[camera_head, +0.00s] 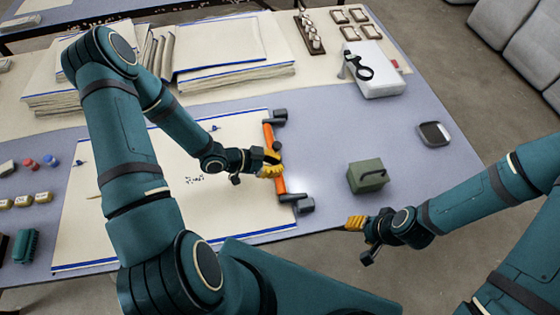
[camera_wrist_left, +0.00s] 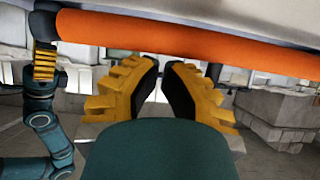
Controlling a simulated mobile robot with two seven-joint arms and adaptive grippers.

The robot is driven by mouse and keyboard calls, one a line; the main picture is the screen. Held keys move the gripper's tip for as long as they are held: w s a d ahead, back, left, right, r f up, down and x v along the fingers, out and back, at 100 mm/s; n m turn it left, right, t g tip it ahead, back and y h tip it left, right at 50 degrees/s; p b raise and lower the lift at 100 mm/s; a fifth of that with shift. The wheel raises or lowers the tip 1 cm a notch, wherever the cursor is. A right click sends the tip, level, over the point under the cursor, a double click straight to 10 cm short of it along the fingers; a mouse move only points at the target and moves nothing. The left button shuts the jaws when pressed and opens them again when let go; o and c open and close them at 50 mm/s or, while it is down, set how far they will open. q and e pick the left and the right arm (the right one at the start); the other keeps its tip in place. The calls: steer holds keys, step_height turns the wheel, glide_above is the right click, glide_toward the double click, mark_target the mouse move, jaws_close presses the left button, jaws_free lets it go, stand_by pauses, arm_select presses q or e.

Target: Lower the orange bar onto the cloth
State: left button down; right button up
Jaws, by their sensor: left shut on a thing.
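The orange bar (camera_head: 274,157) has dark grey end pieces and runs along the right edge of the cream, blue-edged cloth (camera_head: 130,225) on the table. In the left wrist view the bar (camera_wrist_left: 190,42) crosses the upper part, at the fingertips. My left gripper (camera_head: 271,164), with yellow fingers, is shut on the bar near its middle. Whether the bar touches the cloth or is just above it, I cannot tell. My right gripper (camera_head: 357,222) is apart from the bar, near the table's front edge; its fingers are too small to judge.
A green box with a handle (camera_head: 368,176) stands right of the bar, near my right gripper. A dark-rimmed tray (camera_head: 433,134) lies farther right. Folded cloth stacks (camera_head: 225,75) and a white case (camera_head: 375,80) stand at the back. Small blocks and a green brush (camera_head: 25,245) lie at left.

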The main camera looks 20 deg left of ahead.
arm_select(q)
steer(key=shift+s+a+f, duration=0.15)
steer(key=shift+a+f, duration=0.1)
steer(key=shift+f, duration=0.25)
arm_select(e)
steer(key=shift+s+f, duration=0.15)
steer(key=shift+f, duration=0.2)
arm_select(q)
steer(key=shift+r, duration=0.1)
